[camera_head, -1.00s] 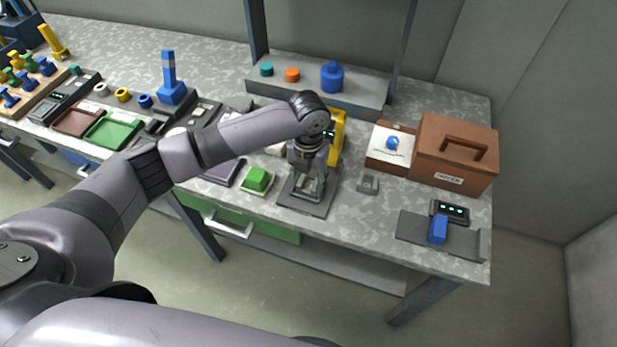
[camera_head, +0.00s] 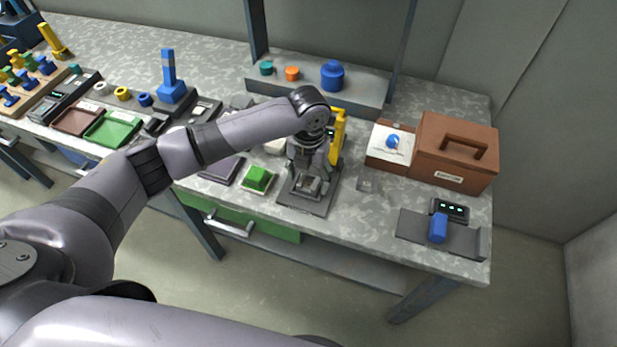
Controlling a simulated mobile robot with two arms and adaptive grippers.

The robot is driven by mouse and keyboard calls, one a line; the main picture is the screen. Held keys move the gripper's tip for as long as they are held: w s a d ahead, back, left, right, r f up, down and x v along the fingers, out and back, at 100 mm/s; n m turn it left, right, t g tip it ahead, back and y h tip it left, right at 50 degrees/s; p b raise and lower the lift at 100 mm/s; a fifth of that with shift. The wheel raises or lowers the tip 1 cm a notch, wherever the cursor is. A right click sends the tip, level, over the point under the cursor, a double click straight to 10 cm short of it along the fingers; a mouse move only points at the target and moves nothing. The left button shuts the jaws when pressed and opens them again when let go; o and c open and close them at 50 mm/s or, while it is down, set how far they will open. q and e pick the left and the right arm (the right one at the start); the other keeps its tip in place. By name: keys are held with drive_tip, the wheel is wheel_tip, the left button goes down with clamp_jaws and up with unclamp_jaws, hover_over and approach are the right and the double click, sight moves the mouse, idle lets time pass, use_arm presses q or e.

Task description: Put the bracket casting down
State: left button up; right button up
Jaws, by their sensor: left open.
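A small grey piece, which looks like the bracket casting (camera_head: 309,186), sits low on the dark base plate (camera_head: 301,206) of a fixture with a yellow frame (camera_head: 338,131). My left gripper (camera_head: 307,178) points down over this plate, directly at the grey piece. Its jaws are open, with the piece at or between the fingertips. Whether a finger touches it is too small to tell. My wrist hides part of the fixture. My right gripper is not in view.
Left of the fixture is a green block (camera_head: 258,178) on a small tray. To the right are a small grey pad (camera_head: 367,186), a brown box (camera_head: 455,152) and a grey stand with a blue-handled tool (camera_head: 438,229). A shelf (camera_head: 360,96) stands behind.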

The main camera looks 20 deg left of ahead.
sight(309, 185)
use_arm(q)
wheel_tip(309, 185, up, 11)
drive_tip(key=b, duration=0.1)
drive_tip(key=shift+r, duration=0.2)
idle(0.4)
